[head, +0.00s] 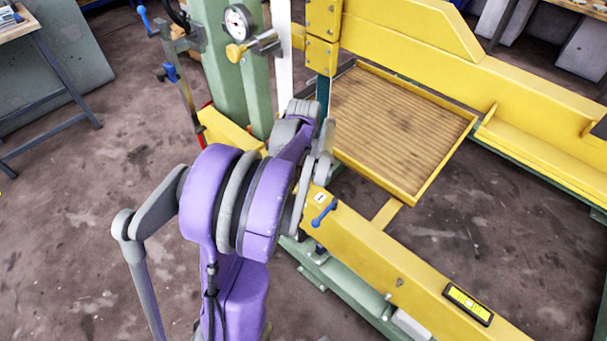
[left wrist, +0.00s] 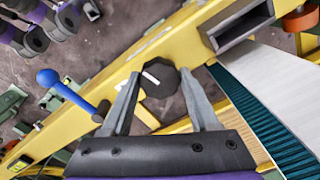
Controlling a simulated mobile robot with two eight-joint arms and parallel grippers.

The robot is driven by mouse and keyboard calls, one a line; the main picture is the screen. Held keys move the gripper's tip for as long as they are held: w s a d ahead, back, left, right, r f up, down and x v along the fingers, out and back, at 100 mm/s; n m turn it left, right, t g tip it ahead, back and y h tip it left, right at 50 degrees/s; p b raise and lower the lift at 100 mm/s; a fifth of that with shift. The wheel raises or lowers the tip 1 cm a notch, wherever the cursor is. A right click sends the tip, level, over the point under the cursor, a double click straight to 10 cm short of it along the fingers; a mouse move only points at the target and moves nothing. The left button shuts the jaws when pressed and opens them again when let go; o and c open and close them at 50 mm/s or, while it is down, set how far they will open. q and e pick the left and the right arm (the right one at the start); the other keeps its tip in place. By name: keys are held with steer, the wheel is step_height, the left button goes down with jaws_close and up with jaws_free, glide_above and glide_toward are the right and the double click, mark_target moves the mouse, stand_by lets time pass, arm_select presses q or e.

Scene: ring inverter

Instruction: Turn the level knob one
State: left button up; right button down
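A dark many-sided knob (left wrist: 160,80) with a white mark sits on the yellow beam in the left wrist view. My left gripper (left wrist: 160,76) is open, with one finger on each side of the knob; I cannot tell whether they touch it. A blue ball-ended lever (left wrist: 68,93) sticks out left of the fingers. In the head view a blue lever (head: 322,217) sits beside a white label marked 1 (head: 319,198) on the beam. There the dark knob is hidden behind my purple arm. My right gripper is not in view.
The yellow beam (head: 370,250) runs down to the right and carries a spirit level (head: 468,304). A wooden, yellow-rimmed platform (head: 472,123) lies behind. A green column with a gauge (head: 238,22) stands behind my arm.

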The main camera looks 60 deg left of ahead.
arm_select(q)
steer(key=o, duration=0.3)
steer(key=shift+o, duration=0.2)
step_height(320, 180, up, 11)
steer(key=p, duration=0.1)
steer(key=shift+f, duration=0.1)
stand_by(0.6)
steer(key=s+d+n+t+p, duration=0.2)
steer(key=d+t+p, duration=0.3)
steer(key=d, duration=2.6)
steer(key=shift+s+f+n, duration=0.3)
steer(key=shift+f+n, duration=0.15)
steer(key=shift+n, duration=0.05)
